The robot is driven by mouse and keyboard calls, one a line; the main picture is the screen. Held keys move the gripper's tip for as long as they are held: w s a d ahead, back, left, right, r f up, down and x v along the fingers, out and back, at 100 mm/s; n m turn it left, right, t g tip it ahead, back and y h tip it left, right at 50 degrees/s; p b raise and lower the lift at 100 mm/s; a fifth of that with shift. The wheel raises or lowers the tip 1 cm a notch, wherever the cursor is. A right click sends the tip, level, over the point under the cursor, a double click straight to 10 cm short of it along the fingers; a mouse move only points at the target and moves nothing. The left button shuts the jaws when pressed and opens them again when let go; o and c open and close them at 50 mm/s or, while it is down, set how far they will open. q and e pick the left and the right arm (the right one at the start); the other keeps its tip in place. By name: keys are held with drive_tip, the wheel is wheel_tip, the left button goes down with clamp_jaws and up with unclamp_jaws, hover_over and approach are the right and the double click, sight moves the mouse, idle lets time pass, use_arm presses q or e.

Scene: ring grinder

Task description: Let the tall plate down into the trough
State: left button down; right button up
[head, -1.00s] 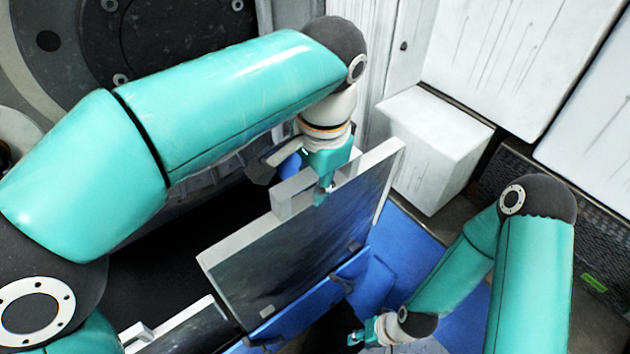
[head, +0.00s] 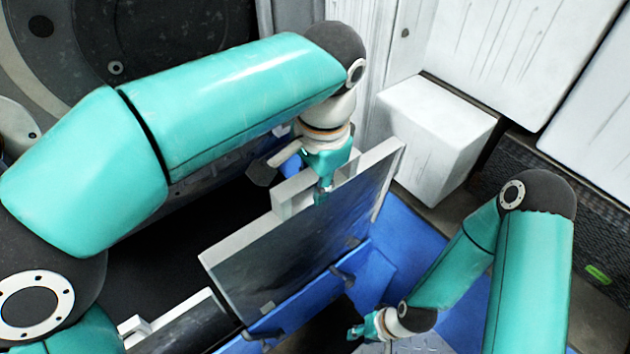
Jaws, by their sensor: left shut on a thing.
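The tall plate (head: 305,240) is a dark, upright slab with a pale rim and a pale handle block on its top edge. My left gripper (head: 322,190) is shut on the plate at that handle. The plate hangs at a slant across the picture, with its lower edge close to a blue trough (head: 310,300). I cannot tell whether the plate's lower edge is inside the trough or just above it. My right gripper (head: 362,330) is low in the picture, right of the trough and apart from the plate. Its fingers are too small to judge.
A second dark plate with a pale edge (head: 190,322) stands at the lower left. A white box (head: 432,135) stands behind and right of the plate. A large round grey machine part (head: 60,90) fills the upper left. Blue panels (head: 405,245) lie right of the plate.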

sight(322, 210)
use_arm(q)
drive_tip(key=shift+f, duration=0.1)
idle(0.4)
drive_tip(key=shift+f+b, duration=1)
drive_tip(key=shift+f, duration=0.2)
drive_tip(key=shift+s+f+b, duration=0.25)
drive_tip(key=shift+f+b, duration=0.4)
drive_tip(key=shift+f, duration=0.45)
drive_tip(key=shift+s+d+f, duration=0.1)
drive_tip(key=shift+s+d, duration=0.25)
drive_tip(key=shift+d, duration=0.05)
idle(0.5)
drive_tip(key=c, duration=1.4)
unclamp_jaws()
drive_tip(key=shift+c, duration=0.2)
drive_tip(key=o, duration=0.4)
drive_tip(key=shift+s+d, duration=0.1)
drive_tip(key=shift+d, duration=0.1)
drive_tip(key=shift+a, duration=0.1)
